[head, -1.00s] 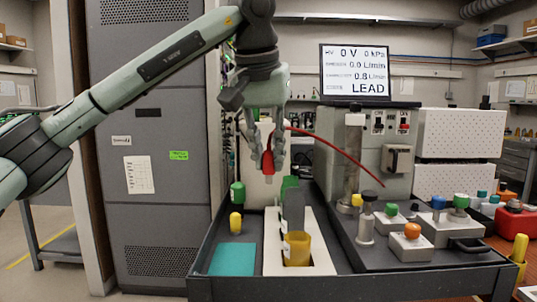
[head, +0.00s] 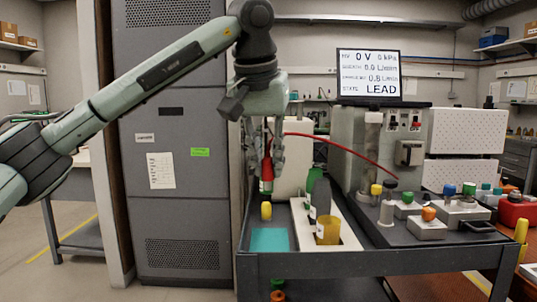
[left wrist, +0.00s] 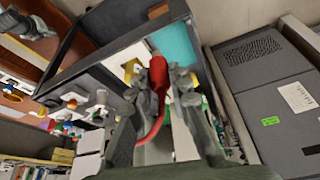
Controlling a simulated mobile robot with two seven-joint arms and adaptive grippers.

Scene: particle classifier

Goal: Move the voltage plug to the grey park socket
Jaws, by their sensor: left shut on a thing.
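The voltage plug is red, with a red cable. It shows in the head view (head: 267,172) and in the left wrist view (left wrist: 158,75). My left gripper (head: 265,158) is shut on it and holds it upright above the left part of the dark cart. The cable (head: 335,143) arcs right towards the grey apparatus. In the head view the plug overlaps a green-topped item, and I cannot tell whether they touch. I cannot make out the grey park socket for certain. What looks like my right gripper (left wrist: 35,22) shows at the left wrist view's upper left corner, its fingers unclear.
A yellow-topped item (head: 266,211) and a teal pad (head: 269,240) are below the plug. A dark grey bottle (head: 320,197) and an amber cup (head: 327,231) stand to the right. The apparatus (head: 345,155) and a display (head: 369,75) reading 0 V and LEAD are behind.

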